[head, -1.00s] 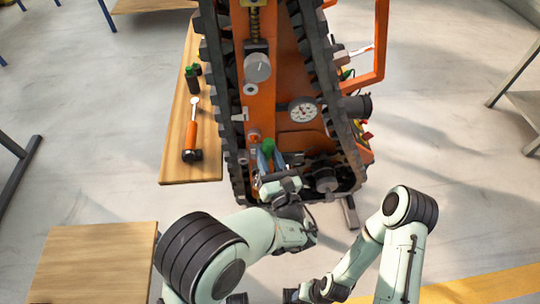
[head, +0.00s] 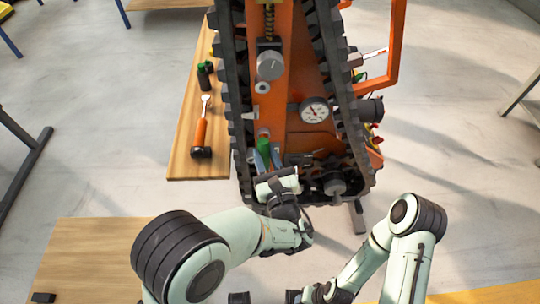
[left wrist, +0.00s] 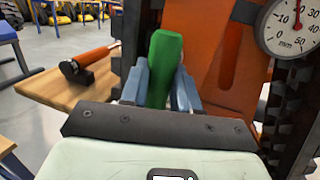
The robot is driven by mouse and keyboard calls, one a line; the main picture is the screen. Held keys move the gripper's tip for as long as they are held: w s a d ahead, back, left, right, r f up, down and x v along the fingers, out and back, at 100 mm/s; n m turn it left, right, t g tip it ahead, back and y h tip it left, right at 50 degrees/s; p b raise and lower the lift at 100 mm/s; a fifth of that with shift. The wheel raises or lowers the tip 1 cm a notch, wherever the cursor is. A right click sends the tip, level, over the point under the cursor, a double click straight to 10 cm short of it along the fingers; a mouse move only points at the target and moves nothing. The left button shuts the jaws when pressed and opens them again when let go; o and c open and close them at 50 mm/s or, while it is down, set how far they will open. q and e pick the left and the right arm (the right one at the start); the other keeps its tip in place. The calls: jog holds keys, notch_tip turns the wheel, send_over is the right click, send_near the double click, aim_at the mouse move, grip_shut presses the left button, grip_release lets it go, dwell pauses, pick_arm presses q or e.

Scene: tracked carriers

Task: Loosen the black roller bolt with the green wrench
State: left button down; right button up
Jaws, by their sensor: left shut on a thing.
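The green wrench (head: 264,148) shows as a green handle between the blue-grey fingers of my left gripper (head: 268,160), inside the front of the tracked carrier (head: 303,145). In the left wrist view, the green handle (left wrist: 165,68) stands nearly upright, tilted slightly, with the left gripper's fingers (left wrist: 162,88) shut on its sides. The wrench's working end is hidden. I cannot make out the black roller bolt for certain among the dark parts there. My right arm comes in at the lower right; its gripper fingers are not visible.
A wooden bench (head: 195,165) left of the carrier holds an orange-handled tool (head: 201,130) and a dark green-topped item (head: 204,75). The black tracks (head: 239,100) flank the work space. A dial gauge (head: 314,110) sits right of my left gripper. Another wooden top (head: 95,260) is at lower left.

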dwell(0.3)
pick_arm(q)
jog(key=shift+a, duration=0.35)
jog(key=shift+d, duration=0.45)
jog(key=shift+s, duration=1.9)
jog(key=shift+s, duration=1.9)
